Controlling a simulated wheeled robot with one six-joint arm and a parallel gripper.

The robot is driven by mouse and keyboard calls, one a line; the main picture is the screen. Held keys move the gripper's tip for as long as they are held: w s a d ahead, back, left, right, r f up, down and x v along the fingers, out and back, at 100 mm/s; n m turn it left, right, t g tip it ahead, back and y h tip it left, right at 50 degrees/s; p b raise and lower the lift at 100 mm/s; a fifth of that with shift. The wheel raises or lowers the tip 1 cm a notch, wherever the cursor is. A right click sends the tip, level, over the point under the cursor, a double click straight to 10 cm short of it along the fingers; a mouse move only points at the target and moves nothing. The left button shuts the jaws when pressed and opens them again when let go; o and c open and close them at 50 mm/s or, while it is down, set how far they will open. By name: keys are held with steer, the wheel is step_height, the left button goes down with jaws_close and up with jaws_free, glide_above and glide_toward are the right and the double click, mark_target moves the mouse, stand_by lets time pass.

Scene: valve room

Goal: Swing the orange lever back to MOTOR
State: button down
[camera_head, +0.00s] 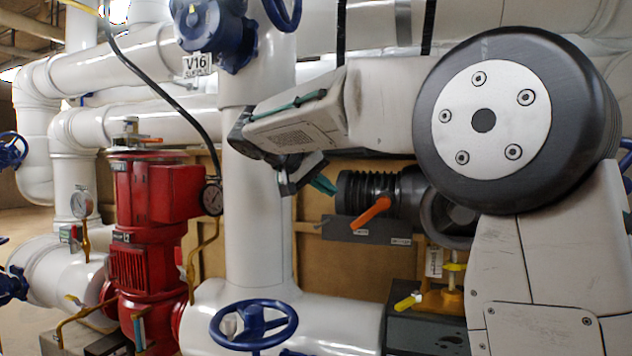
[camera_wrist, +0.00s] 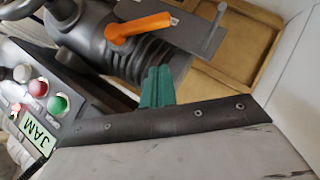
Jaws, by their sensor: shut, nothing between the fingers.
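The orange lever (camera_head: 371,213) sits on a dark ribbed actuator housing (camera_head: 366,191) in the head view, slanting down to the left. In the wrist view the orange lever (camera_wrist: 140,27) lies near the top, above the ribbed housing. My gripper (camera_head: 323,186) has green fingertips and is to the left of the lever, apart from it in the head view. In the wrist view the green fingers (camera_wrist: 157,87) are shut together and empty, below the lever. The lettering on the plate (camera_head: 365,229) below the lever is too small to read.
A control box with red and green buttons (camera_wrist: 58,104) and a JAM label is at the left of the wrist view. A peg (camera_wrist: 214,41) stands on the plate. A white vertical pipe (camera_head: 258,210) and blue handwheel (camera_head: 253,326) stand left of the lever.

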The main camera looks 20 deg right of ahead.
mark_target(370, 213)
steer(key=s+d+f, duration=0.1)
steer(key=d+f, duration=0.4)
steer(key=shift+s+f, duration=0.1)
steer(key=shift+f, duration=0.05)
steer(key=shift+s+d+f, duration=0.1)
steer(key=shift+d+f, duration=0.05)
steer(key=shift+f, duration=0.3)
